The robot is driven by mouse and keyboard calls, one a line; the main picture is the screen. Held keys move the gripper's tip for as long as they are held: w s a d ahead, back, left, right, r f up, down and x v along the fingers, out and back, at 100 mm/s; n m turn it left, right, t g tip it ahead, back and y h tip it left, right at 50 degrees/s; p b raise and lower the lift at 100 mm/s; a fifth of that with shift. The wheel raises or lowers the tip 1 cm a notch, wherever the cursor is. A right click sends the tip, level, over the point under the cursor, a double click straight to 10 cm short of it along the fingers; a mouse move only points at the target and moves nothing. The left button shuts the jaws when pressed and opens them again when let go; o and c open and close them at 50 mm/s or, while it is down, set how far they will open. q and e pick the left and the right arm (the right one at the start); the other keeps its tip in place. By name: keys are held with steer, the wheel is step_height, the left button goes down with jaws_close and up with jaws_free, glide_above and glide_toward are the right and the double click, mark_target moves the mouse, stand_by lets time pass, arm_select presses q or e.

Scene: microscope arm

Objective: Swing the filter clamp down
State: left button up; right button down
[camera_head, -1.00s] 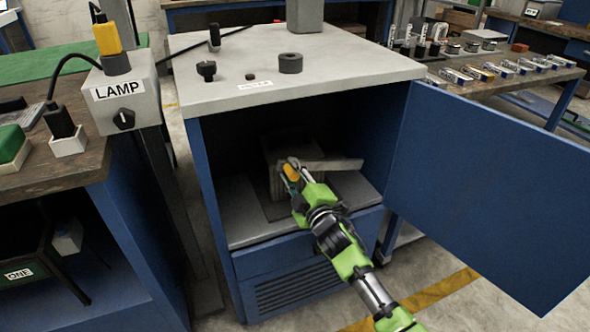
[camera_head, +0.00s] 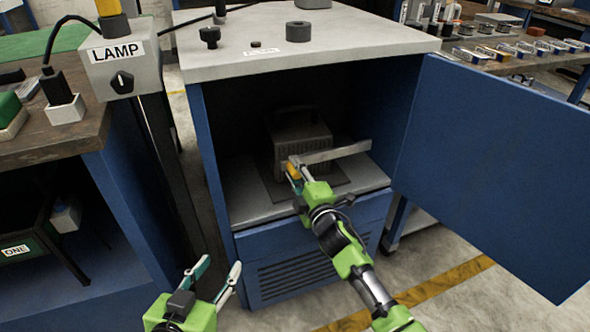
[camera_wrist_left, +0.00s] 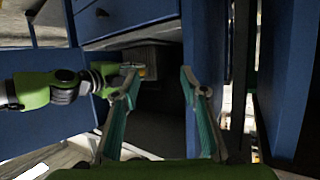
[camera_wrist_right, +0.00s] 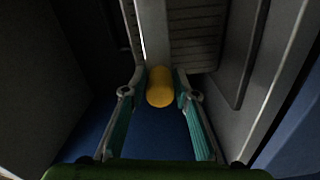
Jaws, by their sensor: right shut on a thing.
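The filter clamp is a grey bar (camera_head: 335,154) in front of a grey boxy unit (camera_head: 300,135) inside the open blue cabinet. The bar lies nearly level, and its left end carries a yellow grip (camera_head: 293,171). My right gripper (camera_head: 295,174) is shut on the yellow grip, which also shows between its fingers in the right wrist view (camera_wrist_right: 160,87). My left gripper (camera_head: 218,270) is open and empty, low in front of the cabinet's left side. In the left wrist view its fingers (camera_wrist_left: 160,85) are spread wide.
The blue cabinet door (camera_head: 490,160) stands open at the right. A lamp box (camera_head: 122,65) and a workbench (camera_head: 50,135) stand at the left. The cabinet's grey top (camera_head: 350,35) holds small dark parts and a dark ring (camera_head: 298,31).

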arm_select(q)
steer(key=shift+w+d+r+t, duration=0.15)
steer(key=shift+w+r+t, duration=0.2)
steer(key=shift+r, duration=0.35)
arm_select(e)
steer(key=shift+s+f, duration=0.1)
steer(key=shift+f, duration=0.5)
steer(key=c, duration=1.8)
jaws_free()
steer(key=shift+r, duration=0.2)
arm_select(q)
steer(key=shift+f, duration=0.1)
arm_select(e)
steer(key=v, duration=1.2)
